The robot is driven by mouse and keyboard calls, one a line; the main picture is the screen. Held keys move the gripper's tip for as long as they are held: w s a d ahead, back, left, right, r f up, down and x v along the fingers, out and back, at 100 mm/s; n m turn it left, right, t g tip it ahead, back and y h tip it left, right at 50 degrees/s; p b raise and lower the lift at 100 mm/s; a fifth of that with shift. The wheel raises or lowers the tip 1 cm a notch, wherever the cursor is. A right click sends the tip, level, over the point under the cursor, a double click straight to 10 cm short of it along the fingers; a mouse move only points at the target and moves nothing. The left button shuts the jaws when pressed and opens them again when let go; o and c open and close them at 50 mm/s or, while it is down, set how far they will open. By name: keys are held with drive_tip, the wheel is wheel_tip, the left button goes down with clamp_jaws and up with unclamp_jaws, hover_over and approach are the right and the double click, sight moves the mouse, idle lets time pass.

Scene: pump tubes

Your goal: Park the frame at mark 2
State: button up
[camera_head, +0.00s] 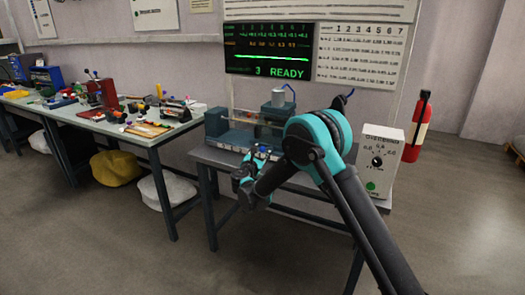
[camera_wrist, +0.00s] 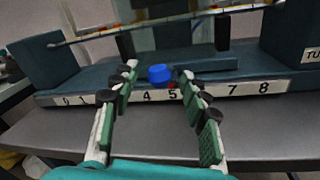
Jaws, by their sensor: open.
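The scale strip (camera_wrist: 75,100) runs along the front of the teal pump bench unit (camera_wrist: 80,77) in the wrist view. A blue knob (camera_wrist: 160,74) sits above 4 and 5, on the front of what looks like the sliding frame (camera_wrist: 222,30). A small red pointer (camera_wrist: 172,86) shows by 5. My gripper (camera_wrist: 159,80) is open, its fingers on either side of the knob, with visible gaps. In the head view my gripper (camera_head: 247,180) is at the unit's front (camera_head: 232,137).
A monitor (camera_head: 268,49) reads "3 READY". A control box with a dial (camera_head: 381,160) stands at the table's right, near a red extinguisher (camera_head: 416,127). A cluttered workbench (camera_head: 120,120) is on the left. A thin rod (camera_wrist: 100,33) crosses above the unit.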

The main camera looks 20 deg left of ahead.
drive_tip(key=shift+w+a, duration=0.1)
drive_tip(key=shift+w, duration=1.15)
drive_tip(key=shift+c, duration=0.4)
clamp_jaws()
